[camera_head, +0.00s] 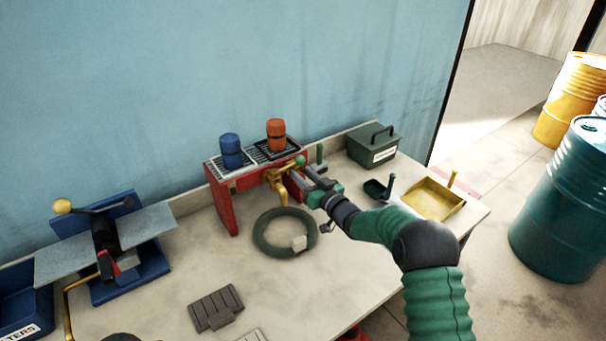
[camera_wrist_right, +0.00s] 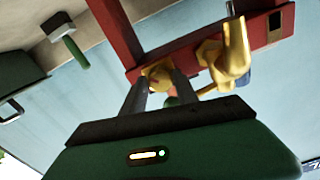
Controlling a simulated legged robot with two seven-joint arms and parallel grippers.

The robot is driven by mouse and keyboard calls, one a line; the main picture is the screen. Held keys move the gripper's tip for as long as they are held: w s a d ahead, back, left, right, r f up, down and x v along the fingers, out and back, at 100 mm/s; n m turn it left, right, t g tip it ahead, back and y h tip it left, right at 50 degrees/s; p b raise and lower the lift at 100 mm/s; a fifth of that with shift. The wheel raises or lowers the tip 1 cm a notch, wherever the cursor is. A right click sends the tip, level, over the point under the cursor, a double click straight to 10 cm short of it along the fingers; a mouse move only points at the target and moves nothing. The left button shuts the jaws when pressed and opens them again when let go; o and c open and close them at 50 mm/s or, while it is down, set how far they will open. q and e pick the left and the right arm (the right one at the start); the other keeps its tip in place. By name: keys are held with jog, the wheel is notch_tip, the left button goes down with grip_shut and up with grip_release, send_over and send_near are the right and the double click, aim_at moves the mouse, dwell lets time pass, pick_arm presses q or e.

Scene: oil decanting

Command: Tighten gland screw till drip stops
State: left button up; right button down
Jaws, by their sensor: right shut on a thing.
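A brass tap (camera_head: 280,184) is fixed to the front of a red stand (camera_head: 224,205), with a green knob (camera_head: 299,160) at its top. The tap also shows in the right wrist view (camera_wrist_right: 230,58). My right gripper (camera_head: 297,178) reaches the stand beside the tap. In the right wrist view its two fingers (camera_wrist_right: 163,88) are shut on a round brass piece, which looks like the gland screw (camera_wrist_right: 158,74), at the red bar. The fingers hide part of this piece. No drip can be made out. My left gripper is not in view.
A blue can (camera_head: 231,151) and an orange can (camera_head: 276,135) stand on grates on the stand. A hose ring (camera_head: 262,238) lies below the tap. A green box (camera_head: 373,148), dark scoop (camera_head: 378,189) and yellow dustpan (camera_head: 432,200) are at right. The bench front is partly clear.

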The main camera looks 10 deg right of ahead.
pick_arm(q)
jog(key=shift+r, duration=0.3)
pick_arm(e)
jog(key=shift+d+r+m, duration=0.1)
jog(key=shift+m, duration=1)
jog(key=c, duration=0.9)
grip_release()
jog(key=shift+c, duration=0.2)
jog(key=shift+s, duration=0.1)
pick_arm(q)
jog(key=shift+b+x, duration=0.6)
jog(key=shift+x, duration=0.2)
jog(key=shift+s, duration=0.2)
pick_arm(e)
jog(key=v, duration=1.6)
jog(key=shift+s+d, duration=0.2)
jog(key=shift+s, duration=0.05)
jog(key=shift+f, duration=0.25)
